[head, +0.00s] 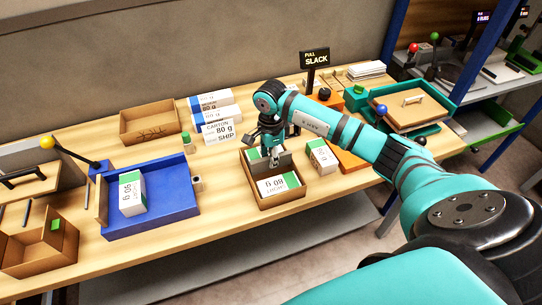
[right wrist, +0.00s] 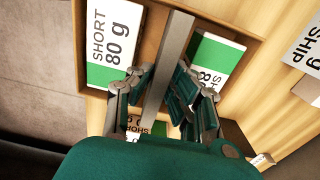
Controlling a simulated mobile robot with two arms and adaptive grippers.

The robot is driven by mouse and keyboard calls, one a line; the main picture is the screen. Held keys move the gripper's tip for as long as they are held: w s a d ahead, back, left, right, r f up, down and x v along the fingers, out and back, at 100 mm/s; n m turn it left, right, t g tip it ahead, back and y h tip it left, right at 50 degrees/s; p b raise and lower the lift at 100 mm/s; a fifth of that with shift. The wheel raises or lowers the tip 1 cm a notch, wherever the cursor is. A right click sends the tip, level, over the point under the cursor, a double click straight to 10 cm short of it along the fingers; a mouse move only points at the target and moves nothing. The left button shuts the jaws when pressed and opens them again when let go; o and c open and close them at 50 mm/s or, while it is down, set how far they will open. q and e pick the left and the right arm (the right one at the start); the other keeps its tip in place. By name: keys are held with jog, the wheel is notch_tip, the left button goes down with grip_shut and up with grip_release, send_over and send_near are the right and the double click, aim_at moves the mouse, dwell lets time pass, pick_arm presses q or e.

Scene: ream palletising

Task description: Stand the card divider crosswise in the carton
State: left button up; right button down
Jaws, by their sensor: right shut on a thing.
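The card divider is a thin grey strip (right wrist: 177,45) on edge between the fingers of my right gripper (right wrist: 160,95), which is shut on it. In the head view my right gripper (head: 270,140) points down over the brown carton (head: 279,203). The divider (head: 285,161) is upright there, between a ream at the front (head: 278,186) and one behind, partly hidden by the gripper. In the right wrist view a ream (right wrist: 112,45) lies left of the divider and another (right wrist: 215,60) right of it. The divider's lower edge is hidden, so I cannot tell whether it touches the carton floor. My left gripper is out of view.
A ream (head: 322,156) stands just right of the carton. A blue tray (head: 170,222) with a ream (head: 131,192) is to the left. An empty-looking brown box (head: 150,122) and stacked reams (head: 217,128) stand behind. A black "SLACK" sign (head: 315,58) rises at the back.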

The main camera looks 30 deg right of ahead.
jog(key=shift+f, duration=0.35)
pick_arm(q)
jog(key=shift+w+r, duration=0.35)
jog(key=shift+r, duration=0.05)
pick_arm(e)
jog(key=shift+f, duration=0.25)
jog(key=shift+f+b, duration=0.65)
jog(key=shift+b, duration=0.05)
jog(key=c, duration=1.3)
grip_release()
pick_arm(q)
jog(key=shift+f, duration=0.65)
pick_arm(e)
jog(key=shift+o, duration=0.2)
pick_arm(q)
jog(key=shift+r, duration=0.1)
pick_arm(e)
jog(key=shift+r, duration=0.15)
